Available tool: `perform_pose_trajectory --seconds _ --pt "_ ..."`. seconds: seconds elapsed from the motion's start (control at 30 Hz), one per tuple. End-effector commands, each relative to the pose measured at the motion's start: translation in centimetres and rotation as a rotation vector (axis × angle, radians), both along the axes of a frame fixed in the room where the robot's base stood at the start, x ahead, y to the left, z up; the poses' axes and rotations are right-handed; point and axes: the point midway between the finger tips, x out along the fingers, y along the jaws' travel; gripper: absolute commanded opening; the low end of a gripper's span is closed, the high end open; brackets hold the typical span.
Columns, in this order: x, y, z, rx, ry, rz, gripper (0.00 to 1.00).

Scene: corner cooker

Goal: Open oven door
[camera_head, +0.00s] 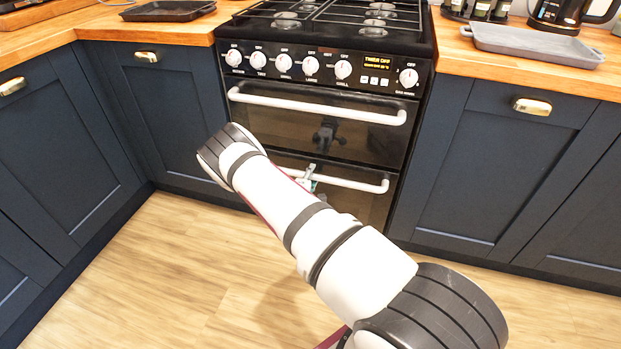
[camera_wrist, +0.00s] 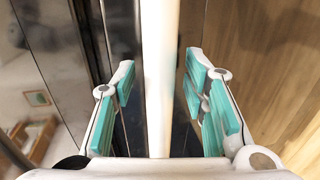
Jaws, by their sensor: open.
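The black cooker (camera_head: 330,60) has an upper oven door (camera_head: 300,125) and a lower oven door (camera_head: 355,204), each with a white bar handle. Both doors look shut. My gripper (camera_head: 309,177) is at the lower door's handle (camera_head: 362,185), mostly hidden behind my arm in the head view. In the wrist view my gripper (camera_wrist: 160,75) is open. The white handle bar (camera_wrist: 160,40) runs between its teal-padded fingers, with a gap on both sides. The left part of the lower door is hidden by my arm.
Dark blue cupboards stand left (camera_head: 160,120) and right (camera_head: 490,165) of the cooker. The wooden floor (camera_head: 170,270) in front is clear. A grey tray (camera_head: 530,45) lies on the right worktop, and a dark tray (camera_head: 168,10) lies on the left one.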

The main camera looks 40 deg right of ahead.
Motion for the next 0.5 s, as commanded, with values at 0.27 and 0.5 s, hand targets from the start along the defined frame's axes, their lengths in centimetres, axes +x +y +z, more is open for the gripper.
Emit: perform_pose_trajectory --seconds 0.27,0.5 --pt "0.05 -0.05 0.02 0.000 0.000 0.000 0.36" --pt "0.06 -0.04 0.03 0.000 0.000 0.000 0.00"
